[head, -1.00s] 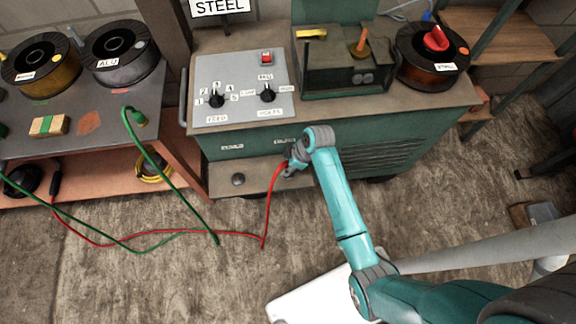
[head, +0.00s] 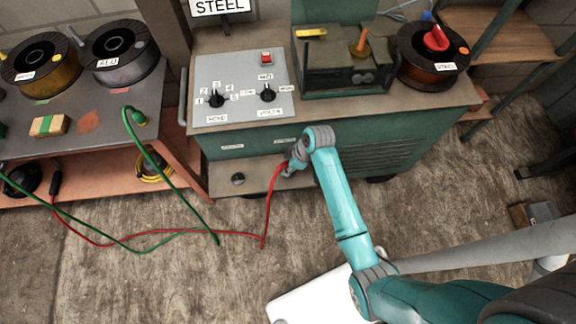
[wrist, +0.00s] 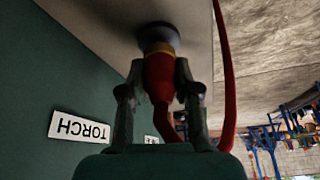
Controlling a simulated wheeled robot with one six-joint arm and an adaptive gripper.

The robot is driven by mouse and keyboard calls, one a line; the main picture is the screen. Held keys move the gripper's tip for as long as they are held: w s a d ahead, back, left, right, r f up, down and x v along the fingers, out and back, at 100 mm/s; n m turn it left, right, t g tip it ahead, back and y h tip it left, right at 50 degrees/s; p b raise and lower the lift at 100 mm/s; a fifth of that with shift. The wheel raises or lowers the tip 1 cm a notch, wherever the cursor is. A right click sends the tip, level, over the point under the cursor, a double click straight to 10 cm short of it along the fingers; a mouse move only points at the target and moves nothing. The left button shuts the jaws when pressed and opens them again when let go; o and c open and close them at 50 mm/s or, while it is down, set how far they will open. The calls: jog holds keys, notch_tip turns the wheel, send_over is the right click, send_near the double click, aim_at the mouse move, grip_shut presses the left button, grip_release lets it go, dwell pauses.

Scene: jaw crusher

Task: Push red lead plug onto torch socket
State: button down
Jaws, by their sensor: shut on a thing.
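The red lead plug (wrist: 160,75) is between the fingers of my gripper (wrist: 160,95) in the wrist view, with a brass-coloured ring at its front end. That end meets the dark round socket (wrist: 156,30) on the pale ledge; I cannot tell how far it is seated. The TORCH label (wrist: 79,128) is upside down on the green panel beside it. In the head view my gripper (head: 294,160) is at the machine's lower front and hides the plug and that socket. The red lead (head: 267,212) hangs down from it to the floor.
A second dark socket (head: 238,179) is on the ledge to the left. A green lead (head: 170,170) runs from the left bench (head: 85,105) to the floor, where the leads cross. The welder cabinet (head: 380,155) stands directly behind my gripper. Floor in front is mostly clear.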

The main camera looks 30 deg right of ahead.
jog(key=shift+f, duration=0.55)
jog(key=c, duration=0.7)
grip_release()
jog(key=shift+c, duration=0.2)
jog(key=v, duration=1.2)
